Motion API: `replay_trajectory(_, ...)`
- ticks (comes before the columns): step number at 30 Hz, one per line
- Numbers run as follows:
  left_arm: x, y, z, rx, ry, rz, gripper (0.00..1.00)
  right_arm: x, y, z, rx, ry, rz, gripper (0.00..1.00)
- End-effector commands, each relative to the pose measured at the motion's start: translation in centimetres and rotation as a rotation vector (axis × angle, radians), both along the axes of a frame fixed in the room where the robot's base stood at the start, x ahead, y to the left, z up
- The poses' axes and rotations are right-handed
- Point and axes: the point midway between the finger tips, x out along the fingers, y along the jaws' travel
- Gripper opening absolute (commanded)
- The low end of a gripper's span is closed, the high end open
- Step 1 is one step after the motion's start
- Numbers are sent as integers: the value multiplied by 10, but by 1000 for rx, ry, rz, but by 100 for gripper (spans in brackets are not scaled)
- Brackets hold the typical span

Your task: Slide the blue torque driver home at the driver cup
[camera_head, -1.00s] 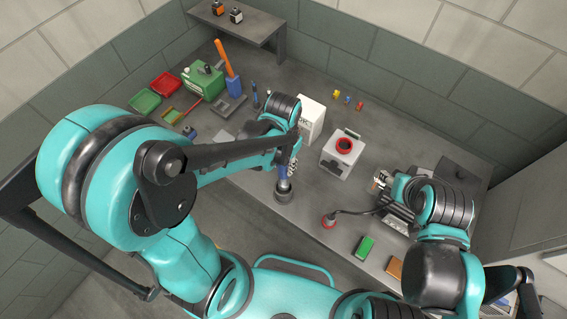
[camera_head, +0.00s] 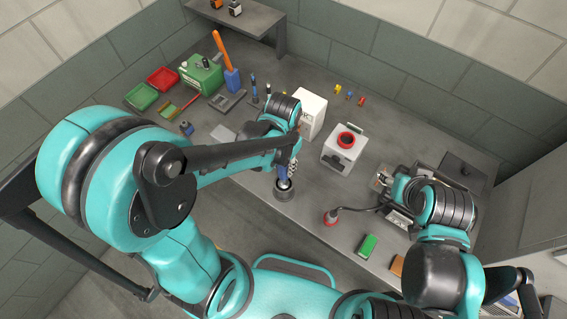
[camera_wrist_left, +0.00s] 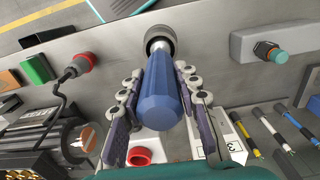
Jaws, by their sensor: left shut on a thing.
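The blue torque driver (camera_head: 282,174) stands roughly upright in my left gripper (camera_head: 289,165). In the left wrist view the driver's blue handle (camera_wrist_left: 160,100) lies between the two fingers of the left gripper (camera_wrist_left: 161,84), which is shut on it. The dark round driver cup (camera_head: 284,195) stands on the bench near its front edge, directly below the driver. In the left wrist view the driver's lower end lines up with the cup (camera_wrist_left: 160,37); how deep it sits is hidden. My right gripper (camera_head: 383,181) is beside the grey machine at right; its fingers are unclear.
A white box (camera_head: 312,114) and a white unit with a red ring (camera_head: 345,150) stand behind the cup. A red-capped cable end (camera_head: 330,218) and a green block (camera_head: 368,246) lie to its right.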

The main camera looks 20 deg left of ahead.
Motion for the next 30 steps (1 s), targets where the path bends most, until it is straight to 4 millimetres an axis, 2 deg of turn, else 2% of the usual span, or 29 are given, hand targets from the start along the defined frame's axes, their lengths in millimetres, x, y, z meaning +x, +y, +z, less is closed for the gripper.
replay_trajectory(18, 0, 0, -32, 0, 0, 0, 0, 0, 0, -31, 0, 0, 0, 46)
replay_trajectory(30, 0, 0, -36, 0, 0, 0, 0, 0, 0, -35, 0, 0, 0, 46)
